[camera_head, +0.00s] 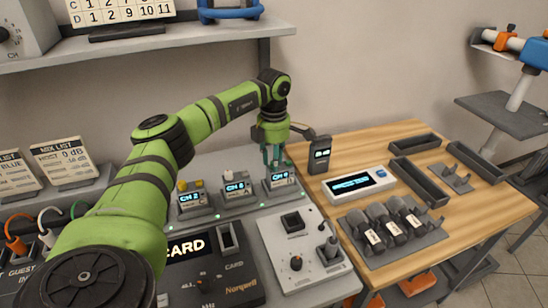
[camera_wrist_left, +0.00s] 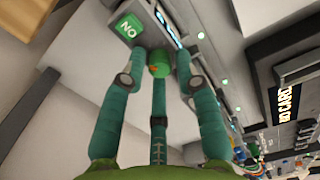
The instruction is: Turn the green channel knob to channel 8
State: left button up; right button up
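The green channel knob (camera_wrist_left: 160,63) shows in the left wrist view, with a small red-orange mark on it. In the head view it is hidden behind my gripper. My left gripper (camera_head: 275,154) is over the rightmost channel box (camera_head: 281,183), whose lit display begins "CH"; its digit is too small to read surely. In the left wrist view my gripper (camera_wrist_left: 160,72) has its teal fingers spread around the knob, with gaps at both sides. The lower middle finger overlaps or is close to the knob; contact cannot be told. My right gripper is not in view.
Two similar channel boxes, the middle one (camera_head: 237,192) and the left one (camera_head: 194,206), stand left of my gripper. A black handheld device (camera_head: 320,154) stands close on the right. A white joystick panel (camera_head: 300,262) lies in front. A shelf (camera_head: 150,42) hangs above.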

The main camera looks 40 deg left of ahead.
pick_arm(q)
jog(key=shift+d+f, duration=0.1)
jog(key=shift+f, duration=0.05)
jog(key=shift+c, duration=0.9)
grip_shut()
jog(key=shift+r+n+p, duration=0.2)
jog(key=shift+n+p, duration=0.75)
jog(key=shift+n, duration=0.15)
jog(key=shift+f+n+p, duration=0.1)
jog(key=shift+n+p, duration=0.4)
jog(key=shift+n, duration=0.5)
jog(key=shift+f+n, duration=0.15)
jog(key=shift+n, duration=0.25)
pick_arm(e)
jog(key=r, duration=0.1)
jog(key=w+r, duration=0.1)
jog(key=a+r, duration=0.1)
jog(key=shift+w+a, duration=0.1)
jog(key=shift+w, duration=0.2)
